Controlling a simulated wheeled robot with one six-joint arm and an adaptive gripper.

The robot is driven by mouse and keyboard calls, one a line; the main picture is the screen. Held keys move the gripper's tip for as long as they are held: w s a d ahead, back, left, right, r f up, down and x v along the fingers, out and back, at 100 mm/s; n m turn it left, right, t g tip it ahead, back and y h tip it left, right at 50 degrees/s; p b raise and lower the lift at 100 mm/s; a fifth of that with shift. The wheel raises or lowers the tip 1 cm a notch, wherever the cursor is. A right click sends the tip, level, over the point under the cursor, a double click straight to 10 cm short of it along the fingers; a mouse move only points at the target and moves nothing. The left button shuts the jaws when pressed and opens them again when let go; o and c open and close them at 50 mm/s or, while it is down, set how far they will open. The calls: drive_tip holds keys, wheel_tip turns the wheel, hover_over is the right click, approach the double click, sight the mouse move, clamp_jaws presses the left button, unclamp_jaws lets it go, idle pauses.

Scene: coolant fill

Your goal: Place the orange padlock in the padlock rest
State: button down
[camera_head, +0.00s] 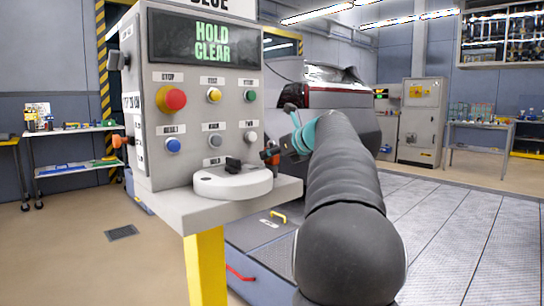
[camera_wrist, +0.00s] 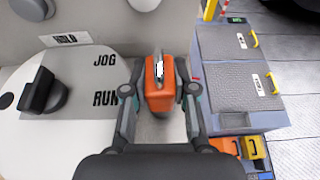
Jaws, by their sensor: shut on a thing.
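The orange padlock (camera_wrist: 158,97) is between the two fingers of my gripper (camera_wrist: 160,90) in the wrist view, with its metal shackle pointing up the picture. My gripper is shut on it. I cannot make out the padlock rest for certain in either view.
The control panel (camera_head: 200,105) reads HOLD CLEAR and has several buttons. A white disc (camera_head: 232,184) with a black selector knob (camera_wrist: 42,93) sits on its shelf. Grey-topped boxes (camera_wrist: 235,88) with yellow handles stand lower right. An orange item (camera_head: 119,140) sticks out of the panel's left side.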

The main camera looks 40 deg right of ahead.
drive_tip(key=c, duration=0.9)
unclamp_jaws()
drive_tip(key=shift+c, duration=0.2)
drive_tip(key=shift+r, duration=0.1)
drive_tip(key=v, duration=1.2)
